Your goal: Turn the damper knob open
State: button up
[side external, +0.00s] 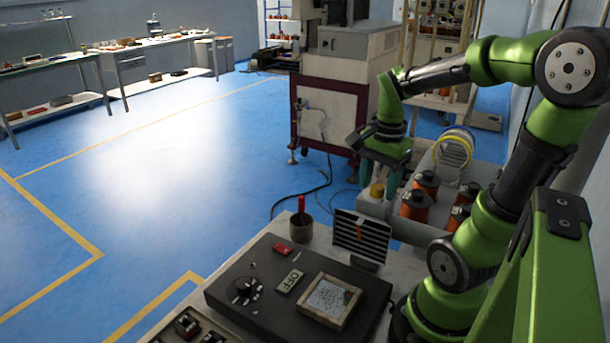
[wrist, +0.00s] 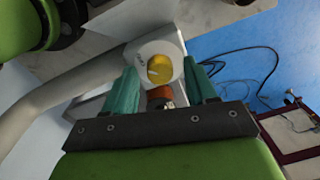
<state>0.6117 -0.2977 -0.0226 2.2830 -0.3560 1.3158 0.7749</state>
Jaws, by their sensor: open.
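A round yellow knob (side external: 376,190) sits on a grey duct-like housing in the side view. It also shows in the wrist view (wrist: 160,69), on a pale plate with a small dark mark beside it. I take it as the damper knob. My gripper (side external: 379,180) points down over it with teal fingers, and in the wrist view the gripper (wrist: 159,72) has one finger on each side of the knob, apart. It is open and holds nothing. Whether the fingers touch the knob or stand above it, I cannot tell. An orange-brown cylinder (wrist: 160,92) shows between the fingers.
Several orange coils (side external: 415,205) stand right of the knob, near a yellow-and-white wire ring (side external: 454,148). A machine cabinet stands behind.

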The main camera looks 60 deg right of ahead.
aim_at(381, 188)
notch_tip(381, 188, up, 17)
jog(key=shift+s, duration=0.4)
jog(key=w+a+f+n+t, duration=0.3)
jog(key=w+f+n, duration=0.25)
jog(key=n, duration=0.25)
jog(key=a+f+n+t+y, duration=0.1)
jog(key=a+f+n, duration=0.2)
jog(key=a, duration=0.4)
jog(key=a+f+n+t+y, duration=0.1)
jog(key=a+f+n+t, duration=0.1)
jog(key=a+n, duration=0.3)
jog(key=shift+s+a+f+t, duration=0.3)
jog(key=shift+a+f, duration=0.25)
jog(key=shift+a, duration=0.55)
